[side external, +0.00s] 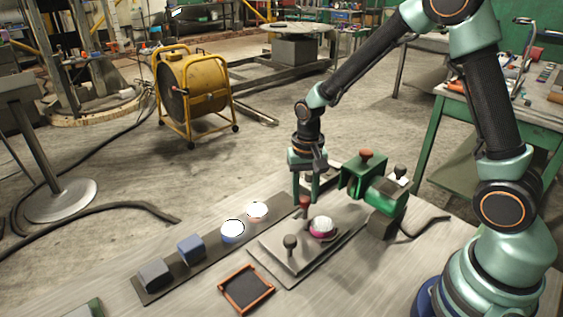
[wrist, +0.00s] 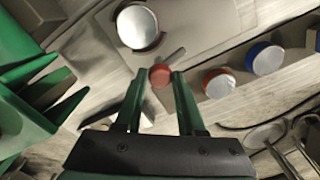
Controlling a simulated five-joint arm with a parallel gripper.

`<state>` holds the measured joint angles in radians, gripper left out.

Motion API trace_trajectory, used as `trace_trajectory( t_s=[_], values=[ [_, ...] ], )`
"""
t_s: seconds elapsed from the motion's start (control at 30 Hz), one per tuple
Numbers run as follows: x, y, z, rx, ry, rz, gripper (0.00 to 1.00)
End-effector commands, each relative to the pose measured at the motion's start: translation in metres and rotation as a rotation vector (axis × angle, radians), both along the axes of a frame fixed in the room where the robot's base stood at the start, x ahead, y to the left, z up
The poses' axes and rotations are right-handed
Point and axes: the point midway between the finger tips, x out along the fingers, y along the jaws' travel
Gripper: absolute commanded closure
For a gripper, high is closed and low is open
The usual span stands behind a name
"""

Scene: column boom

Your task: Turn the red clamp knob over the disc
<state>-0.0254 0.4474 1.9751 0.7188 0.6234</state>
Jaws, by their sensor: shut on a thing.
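The red clamp knob (side external: 304,201) stands on the grey plate (side external: 278,256) at its far side. It also shows in the wrist view (wrist: 160,75), with a short grey bar (wrist: 174,56) pointing up and right from it. The disc (side external: 321,226), pink-sided with a pale top, sits on the plate near the knob. In the wrist view, its silver top (wrist: 137,25) is left of the bar, which does not appear to cross it. My gripper (wrist: 159,76) is shut on the red knob from above, one finger on each side. Its fingertips partly hide the knob's sides.
A dark knob (side external: 290,242) stands at the plate's near side. A green machine (side external: 371,183) is close right of my gripper. A dark strip left holds blue-rimmed (side external: 233,231) and red-rimmed discs (side external: 257,210) and blocks (side external: 191,249). An orange-framed tray (side external: 268,295) lies in front.

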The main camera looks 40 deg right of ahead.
Motion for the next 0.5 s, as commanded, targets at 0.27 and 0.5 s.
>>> trace_trajectory(
  t_s=[0.27, 0.5],
  values=[
    [-0.0001, 0.0002, 0.0008, 0.001, 0.001, 0.254, 1.0],
    [-0.0001, 0.0002, 0.001, 0.0, 0.001, 0.482, 1.0]
  ],
)
